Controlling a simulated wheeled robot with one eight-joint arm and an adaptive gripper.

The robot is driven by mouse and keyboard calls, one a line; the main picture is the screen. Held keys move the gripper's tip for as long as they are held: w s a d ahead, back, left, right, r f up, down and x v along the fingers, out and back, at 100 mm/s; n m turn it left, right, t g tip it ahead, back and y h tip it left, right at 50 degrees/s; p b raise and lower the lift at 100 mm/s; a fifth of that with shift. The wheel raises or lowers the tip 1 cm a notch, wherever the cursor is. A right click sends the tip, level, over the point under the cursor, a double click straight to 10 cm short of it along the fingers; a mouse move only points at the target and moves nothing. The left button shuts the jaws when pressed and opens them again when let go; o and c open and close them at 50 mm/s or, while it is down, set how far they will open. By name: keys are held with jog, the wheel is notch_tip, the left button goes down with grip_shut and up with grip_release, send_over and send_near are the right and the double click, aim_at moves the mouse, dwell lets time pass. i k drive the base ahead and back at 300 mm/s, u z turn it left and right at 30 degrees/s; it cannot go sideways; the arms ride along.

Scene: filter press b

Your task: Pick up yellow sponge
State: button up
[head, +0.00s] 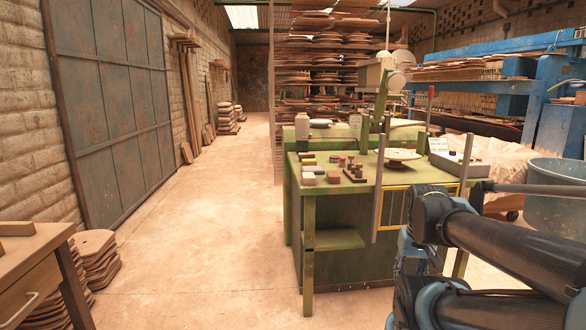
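A green workbench (345,207) stands right of centre in the head view, with small blocks near the left end of its top. A small yellowish block with dark parts (307,156) lies near the back of this group. It may be the yellow sponge, but it is too small to be sure. My dark arm with blue joints fills the lower right. I cannot make out my gripper's fingers in this view.
A wooden desk (33,265) stands at lower left, a blue-green tub (556,195) at right. The floor left of the bench is clear.

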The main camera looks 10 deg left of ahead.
aim_at(306, 161)
jog(key=u, duration=0.05)
jog(key=i, duration=1)
